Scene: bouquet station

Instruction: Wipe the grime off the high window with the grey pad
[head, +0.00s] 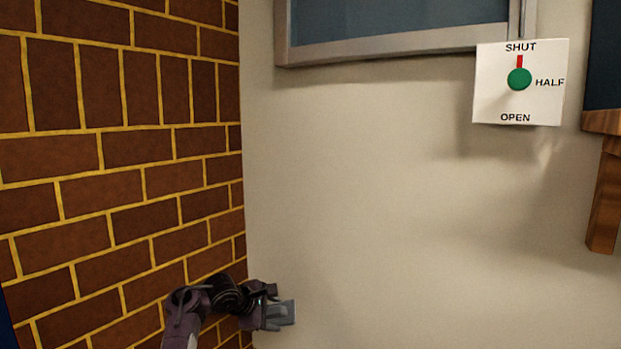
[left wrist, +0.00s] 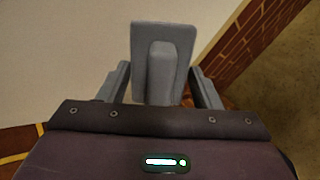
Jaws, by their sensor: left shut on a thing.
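The high window (head: 400,17) shows only its lower part at the top of the head view, with a grey frame and bluish glass. I cannot make out grime on the part that shows. My left gripper (head: 276,312) is low in the head view, well below the window and in front of the pale wall. It is shut on the grey pad (head: 288,312). In the left wrist view the grey pad (left wrist: 181,60) stands out ahead, its block between the two fingers of the left gripper (left wrist: 160,88). My right gripper is not in view.
A white panel (head: 490,100) with a green knob (head: 519,79) is on the wall right of the window, its red pointer towards SHUT. A brick wall (head: 120,150) fills the left. A wooden bracket (head: 606,195) is at the right edge. The pale wall (head: 370,190) between is bare.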

